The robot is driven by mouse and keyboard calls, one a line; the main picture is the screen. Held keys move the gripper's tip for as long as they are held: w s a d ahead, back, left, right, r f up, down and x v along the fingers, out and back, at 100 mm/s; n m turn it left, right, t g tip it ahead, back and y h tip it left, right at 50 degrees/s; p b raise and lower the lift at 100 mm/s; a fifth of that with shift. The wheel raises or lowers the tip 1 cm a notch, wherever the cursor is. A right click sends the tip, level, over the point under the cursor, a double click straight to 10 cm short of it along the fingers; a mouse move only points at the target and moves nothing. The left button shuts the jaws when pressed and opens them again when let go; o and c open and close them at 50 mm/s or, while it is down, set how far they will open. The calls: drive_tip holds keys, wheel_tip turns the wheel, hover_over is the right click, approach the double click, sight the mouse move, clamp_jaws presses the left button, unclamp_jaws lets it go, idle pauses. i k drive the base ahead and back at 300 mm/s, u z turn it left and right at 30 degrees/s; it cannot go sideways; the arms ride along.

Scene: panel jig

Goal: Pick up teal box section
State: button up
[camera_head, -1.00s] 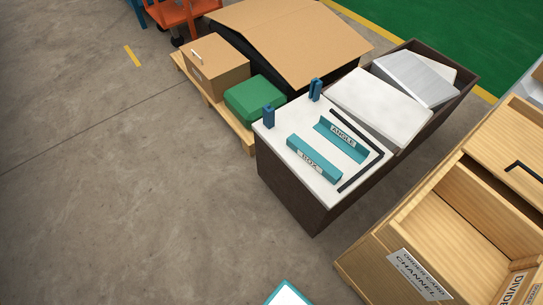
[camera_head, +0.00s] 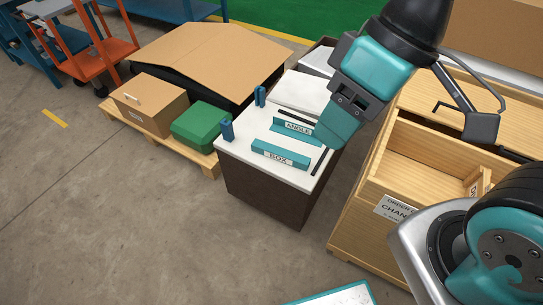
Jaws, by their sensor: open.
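The teal box section (camera_head: 280,155), a straight bar labelled BOX, lies near the front edge of a white-topped dark stand (camera_head: 240,142). A teal angle piece (camera_head: 291,129), labelled ANGLE, lies behind it, its right end partly hidden by my gripper. My gripper (camera_head: 335,129) is open, seen nearly side-on, and appears in front of the stand's right side. It looks apart from the box section, to its upper right in the picture. The gap between its fingers is not clear.
A thin black strip (camera_head: 321,160) lies right of the box section. An open wooden crate (camera_head: 366,188) stands to the right. A green case (camera_head: 198,124) and a cardboard box (camera_head: 150,103) sit left on a pallet.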

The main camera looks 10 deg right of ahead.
sight(285, 156)
drive_tip(key=u, duration=0.4)
drive_tip(key=k, duration=0.5)
drive_tip(key=u, duration=1.3)
drive_tip(key=i, duration=1)
drive_tip(key=z, duration=0.85)
drive_tip(key=i, duration=0.65)
drive_tip(key=z, duration=0.7)
